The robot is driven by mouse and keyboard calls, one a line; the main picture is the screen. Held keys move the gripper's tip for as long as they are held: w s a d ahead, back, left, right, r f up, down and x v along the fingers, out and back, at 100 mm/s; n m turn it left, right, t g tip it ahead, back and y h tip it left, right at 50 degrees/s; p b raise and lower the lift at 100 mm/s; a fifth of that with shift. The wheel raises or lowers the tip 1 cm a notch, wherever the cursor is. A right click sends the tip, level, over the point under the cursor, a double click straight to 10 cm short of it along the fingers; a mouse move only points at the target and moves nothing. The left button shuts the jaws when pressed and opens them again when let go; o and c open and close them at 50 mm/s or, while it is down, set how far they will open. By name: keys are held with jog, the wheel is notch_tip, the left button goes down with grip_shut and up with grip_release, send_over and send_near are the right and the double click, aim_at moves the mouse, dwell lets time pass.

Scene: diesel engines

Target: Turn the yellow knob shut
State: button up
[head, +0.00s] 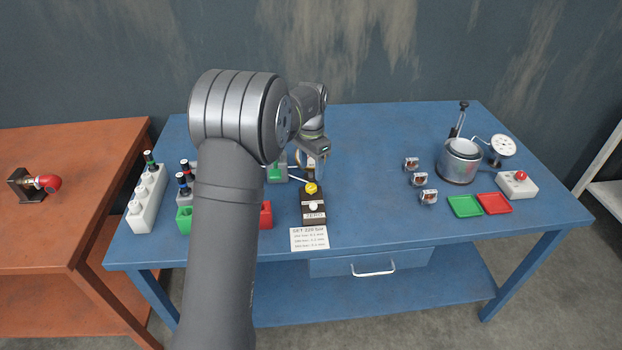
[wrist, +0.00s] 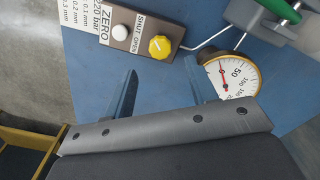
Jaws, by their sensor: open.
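The yellow knob (head: 311,188) sits on a small dark brown box (head: 313,217) near the front of the blue table. In the wrist view the knob (wrist: 160,47) is beside the words SHUT and OPEN on the box; its exact setting is too small to tell. A white button (wrist: 120,32) marked ZERO is on the same box. My gripper (wrist: 162,70) is open and empty. Its two fingers point toward the knob, apart from it. In the head view my gripper (head: 316,168) is just behind the knob, above the table.
A round gauge (wrist: 229,75) with a red needle is close to the right finger in the wrist view. A paper card (head: 309,239) lies before the box. My arm hides part of the bins and bottles at left. A pot (head: 461,162) and trays stand at right.

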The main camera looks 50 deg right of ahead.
aim_at(311, 186)
notch_tip(311, 186, up, 11)
jog(key=shift+f, duration=0.15)
dwell(0.4)
notch_tip(311, 186, down, 17)
jog(key=shift+f, duration=0.15)
dwell(0.4)
jog(key=n, duration=0.3)
jog(key=shift+n, duration=0.4)
jog(key=n, duration=1.1)
dwell(2.0)
